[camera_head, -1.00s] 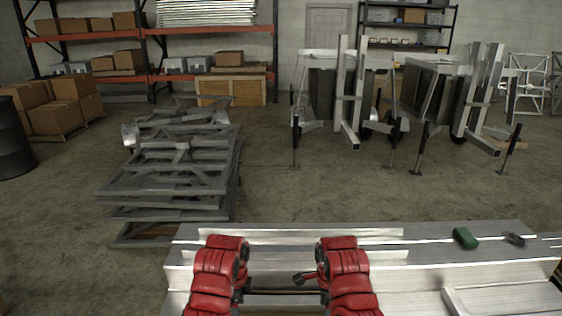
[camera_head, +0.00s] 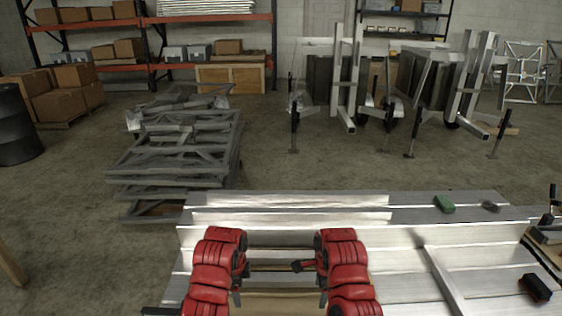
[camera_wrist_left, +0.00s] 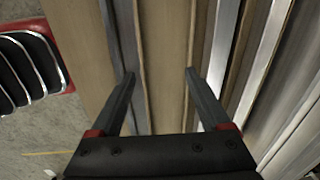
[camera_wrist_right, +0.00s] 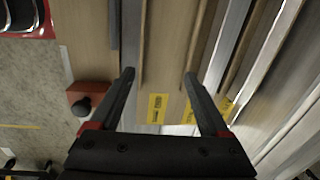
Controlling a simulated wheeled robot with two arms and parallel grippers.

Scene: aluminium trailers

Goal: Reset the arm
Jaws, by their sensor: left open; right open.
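My two red arms stand side by side over the near edge of the aluminium trailer bed in the head view. My left gripper (camera_wrist_left: 160,73) is open and empty in the left wrist view, its two dark fingers apart. My right gripper (camera_wrist_right: 160,74) is open and empty in the right wrist view. Both wrist views look down on brown boards and metal rails, with nothing between the fingers. In the head view both grippers are mostly hidden by the red arms.
Stacked grey frames (camera_head: 175,165) stand beyond, upright trailer frames (camera_head: 345,85) at right. Concrete floor (camera_head: 270,150) between is open.

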